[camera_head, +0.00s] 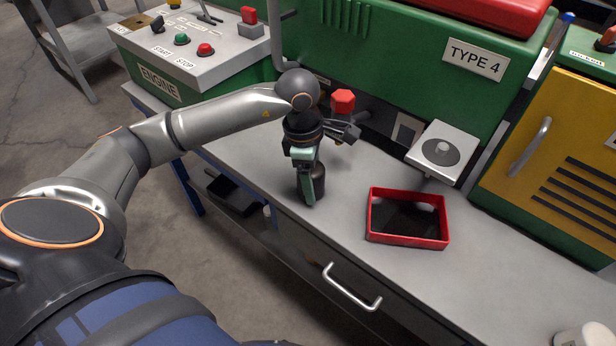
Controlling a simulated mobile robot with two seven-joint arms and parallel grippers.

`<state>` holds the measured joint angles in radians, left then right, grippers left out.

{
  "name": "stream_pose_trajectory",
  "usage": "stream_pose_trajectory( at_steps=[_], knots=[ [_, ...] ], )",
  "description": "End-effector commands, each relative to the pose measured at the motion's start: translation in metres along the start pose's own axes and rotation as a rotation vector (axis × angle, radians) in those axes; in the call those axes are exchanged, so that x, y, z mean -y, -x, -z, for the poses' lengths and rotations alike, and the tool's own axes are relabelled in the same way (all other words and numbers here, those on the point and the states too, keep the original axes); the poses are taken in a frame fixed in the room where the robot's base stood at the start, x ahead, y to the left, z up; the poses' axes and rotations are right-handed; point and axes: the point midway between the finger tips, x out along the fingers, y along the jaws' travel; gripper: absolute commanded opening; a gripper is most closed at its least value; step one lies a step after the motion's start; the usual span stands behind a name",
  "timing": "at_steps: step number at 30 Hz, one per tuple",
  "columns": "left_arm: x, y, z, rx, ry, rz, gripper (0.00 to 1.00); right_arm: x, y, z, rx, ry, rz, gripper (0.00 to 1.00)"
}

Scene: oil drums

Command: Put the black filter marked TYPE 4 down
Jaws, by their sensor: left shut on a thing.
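The black filter (304,190) is a dark cylinder at the left part of the grey workbench top, near its front edge. My left gripper (307,172) comes down on it from above with pale green fingers and is shut on it. The filter looks upright. Its base is at or just above the bench top; I cannot tell whether it touches. No marking on the filter is readable. A TYPE 4 label (476,59) is on the green machine behind. My right gripper is not in view.
A red-rimmed tray (407,242) with a dark inside sits on the bench to the right. A white mount with a grey disc (440,151) juts from the machine. A red knob (342,102) is behind my gripper. Bare bench lies between filter and tray.

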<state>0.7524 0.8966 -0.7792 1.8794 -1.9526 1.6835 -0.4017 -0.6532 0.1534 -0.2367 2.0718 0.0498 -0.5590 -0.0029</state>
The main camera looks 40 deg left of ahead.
Motion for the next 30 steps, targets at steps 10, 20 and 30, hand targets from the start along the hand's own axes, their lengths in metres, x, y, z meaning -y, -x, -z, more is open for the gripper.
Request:
stream_pose_trajectory(
  at_steps=[10,20,30],
  knots=[
    [0.0,-0.004,-0.001,0.002,-0.001,-0.004,0.0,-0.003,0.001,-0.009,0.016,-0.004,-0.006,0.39],
    [0.0,-0.005,-0.001,0.001,-0.001,-0.003,1.0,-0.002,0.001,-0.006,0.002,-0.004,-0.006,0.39],
    [0.0,0.004,-0.001,0.001,0.0,-0.004,1.0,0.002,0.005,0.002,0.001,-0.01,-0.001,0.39]
  ],
)
